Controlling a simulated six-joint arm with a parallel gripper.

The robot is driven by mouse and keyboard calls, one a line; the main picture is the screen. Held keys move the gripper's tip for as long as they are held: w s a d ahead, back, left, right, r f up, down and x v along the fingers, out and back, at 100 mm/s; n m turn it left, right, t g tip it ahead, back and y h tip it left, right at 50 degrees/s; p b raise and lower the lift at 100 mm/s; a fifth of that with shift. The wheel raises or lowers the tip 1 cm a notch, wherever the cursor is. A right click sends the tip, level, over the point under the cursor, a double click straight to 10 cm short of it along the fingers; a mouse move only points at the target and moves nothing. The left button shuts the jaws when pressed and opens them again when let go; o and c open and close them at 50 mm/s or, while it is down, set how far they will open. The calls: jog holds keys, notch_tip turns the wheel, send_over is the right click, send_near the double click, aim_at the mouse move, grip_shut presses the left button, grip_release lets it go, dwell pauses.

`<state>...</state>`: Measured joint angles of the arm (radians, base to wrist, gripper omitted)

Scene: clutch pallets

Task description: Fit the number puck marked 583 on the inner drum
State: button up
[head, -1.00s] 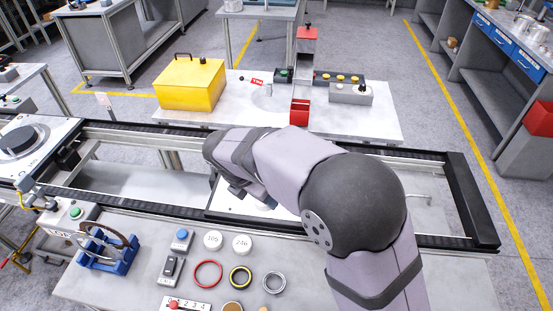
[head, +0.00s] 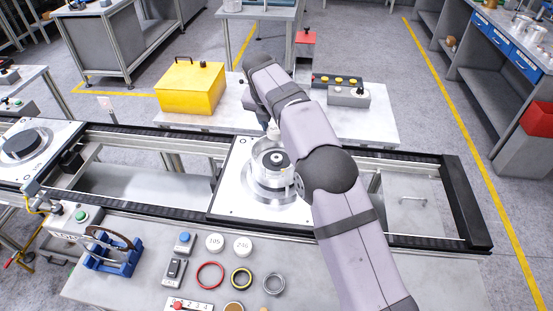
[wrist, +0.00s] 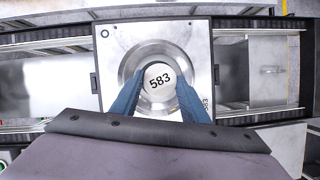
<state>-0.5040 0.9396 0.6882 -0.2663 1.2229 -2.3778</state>
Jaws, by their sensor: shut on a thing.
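The white number puck marked 583 (wrist: 159,80) is between the two blue fingers of my gripper (wrist: 159,92), which is shut on it. Its number faces up and reads slightly tilted in the wrist view. The round metal drum (head: 268,188) stands on a pale square pallet plate (head: 229,203) on the conveyor, with a dark hub (head: 277,159) at its middle. The puck is over the drum; in the head view it appears above and behind the hub. My fingers are small and partly hidden in the head view. A 583 marking (wrist: 205,103) shows on the plate's right side.
Two other white pucks, 105 (head: 214,242) and 246 (head: 243,247), lie on the front bench with a red ring (head: 210,287), a yellow-black ring (head: 231,279) and a grey ring (head: 273,294). A yellow box (head: 190,90) stands on the back table.

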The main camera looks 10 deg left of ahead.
jog(key=shift+w+d+r, duration=0.1)
jog(key=shift+w, duration=0.1)
jog(key=p, duration=0.3)
send_near(277, 156)
jog(key=shift+x, duration=2.7)
jog(key=shift+w+d, duration=0.1)
jog(key=shift+f, duration=0.3)
jog(key=shift+f, duration=0.2)
jog(key=o, duration=1)
jog(key=shift+r, duration=0.15)
